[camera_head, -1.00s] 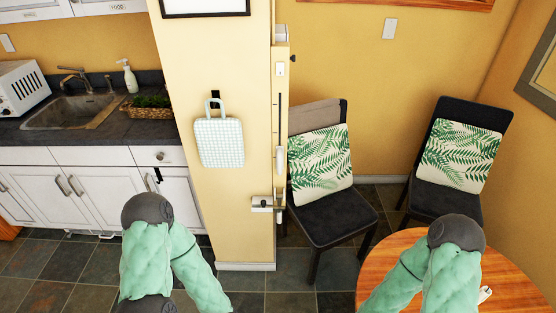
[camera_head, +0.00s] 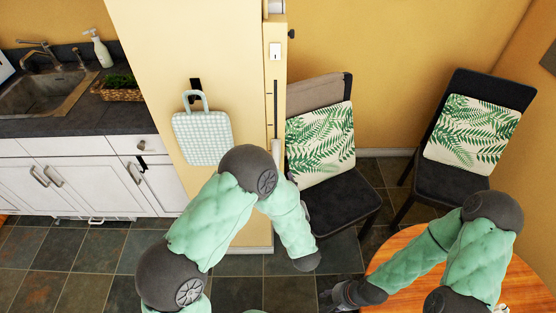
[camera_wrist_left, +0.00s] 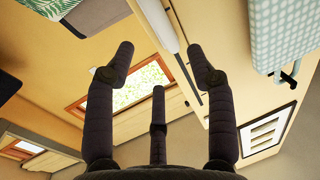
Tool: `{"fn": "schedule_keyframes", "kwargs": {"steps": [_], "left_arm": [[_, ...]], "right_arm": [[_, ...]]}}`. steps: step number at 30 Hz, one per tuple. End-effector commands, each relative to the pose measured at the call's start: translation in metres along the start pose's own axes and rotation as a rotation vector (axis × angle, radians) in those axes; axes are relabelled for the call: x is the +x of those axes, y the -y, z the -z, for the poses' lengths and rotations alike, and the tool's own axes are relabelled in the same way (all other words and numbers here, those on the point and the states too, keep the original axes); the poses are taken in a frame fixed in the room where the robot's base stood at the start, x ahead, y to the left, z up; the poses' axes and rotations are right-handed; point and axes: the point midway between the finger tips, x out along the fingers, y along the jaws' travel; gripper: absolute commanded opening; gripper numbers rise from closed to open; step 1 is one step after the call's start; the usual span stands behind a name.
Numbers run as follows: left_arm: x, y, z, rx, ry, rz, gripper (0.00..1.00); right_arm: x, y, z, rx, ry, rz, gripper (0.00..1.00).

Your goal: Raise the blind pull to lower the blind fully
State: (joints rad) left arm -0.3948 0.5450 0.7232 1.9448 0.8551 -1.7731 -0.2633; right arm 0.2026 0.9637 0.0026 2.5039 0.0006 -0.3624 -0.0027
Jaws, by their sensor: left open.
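What looks like the blind pull (camera_head: 276,146) is a pale upright bar on the narrow end of the yellow wall. It sits below a dark vertical slot (camera_head: 276,105), and my left arm hides its lower part. In the left wrist view a pale bar (camera_wrist_left: 154,22), seemingly the pull, runs between the fingertips of my left gripper (camera_wrist_left: 160,50). That gripper is open, with its fingers apart on both sides of the bar; contact is not clear. My right gripper (camera_head: 345,296) is low beside the round table, with its fingers too small to judge. I cannot identify the blind itself.
A checked bag (camera_head: 204,138) hangs on the wall face left of the slot. A white switch (camera_head: 275,51) is above it. A chair (camera_head: 342,200) with a leaf cushion stands close on the right. The wooden table (camera_head: 398,258) is at lower right. A window (camera_wrist_left: 140,88) shows in the wrist view.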

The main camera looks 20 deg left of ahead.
Motion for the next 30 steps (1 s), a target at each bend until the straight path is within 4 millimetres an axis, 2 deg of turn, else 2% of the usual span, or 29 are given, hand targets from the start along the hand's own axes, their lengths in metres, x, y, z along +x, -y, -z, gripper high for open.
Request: {"fn": "schedule_keyframes", "kwargs": {"steps": [5, 12, 18, 24, 30], "left_arm": [[0.019, 0.001, 0.000, -0.002, -0.005, 0.007, 0.55], [0.062, 0.002, -0.001, -0.002, -0.004, 0.006, 0.55], [0.091, 0.001, -0.001, -0.002, -0.003, 0.004, 0.55], [0.104, 0.001, 0.000, -0.001, -0.002, 0.003, 0.55], [0.106, 0.001, 0.001, -0.001, -0.002, 0.001, 0.55]], "right_arm": [[0.004, -0.002, 0.000, 0.000, 0.000, 0.000, 0.40], [0.012, -0.004, 0.001, 0.000, -0.001, 0.000, 0.40], [0.017, -0.006, 0.001, 0.000, -0.001, 0.000, 0.40], [0.018, -0.006, 0.001, 0.000, -0.001, 0.000, 0.40], [0.018, -0.006, 0.001, 0.000, -0.001, 0.000, 0.40]]}}
